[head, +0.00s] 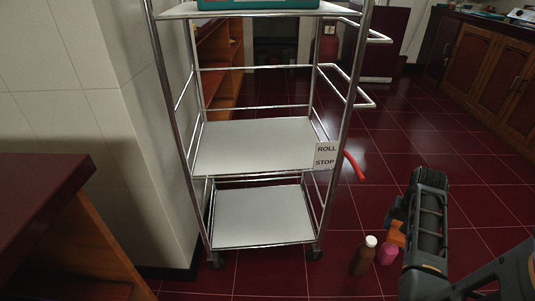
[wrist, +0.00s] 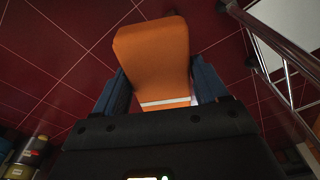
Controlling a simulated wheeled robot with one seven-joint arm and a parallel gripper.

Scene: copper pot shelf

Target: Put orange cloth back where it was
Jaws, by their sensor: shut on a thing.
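The orange cloth (wrist: 153,50) is a folded, block-like orange piece with a white stripe near its lower end. My gripper (wrist: 160,84) is shut on it, with a blue finger on each side in the wrist view. In the head view the cloth (head: 397,234) shows as a small orange patch at the lower right, partly hidden by my gripper (head: 397,215) and arm. It is held to the right of the metal trolley, with red floor tiles behind it.
The trolley has bare middle (head: 262,145) and bottom (head: 262,216) shelves; a teal box (head: 262,4) is on its top shelf. A brown bottle (head: 363,257) and a pink bottle (head: 388,254) show beside my gripper. A dark-topped counter (head: 40,195) is at left; wooden cabinets (head: 495,75) stand far right.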

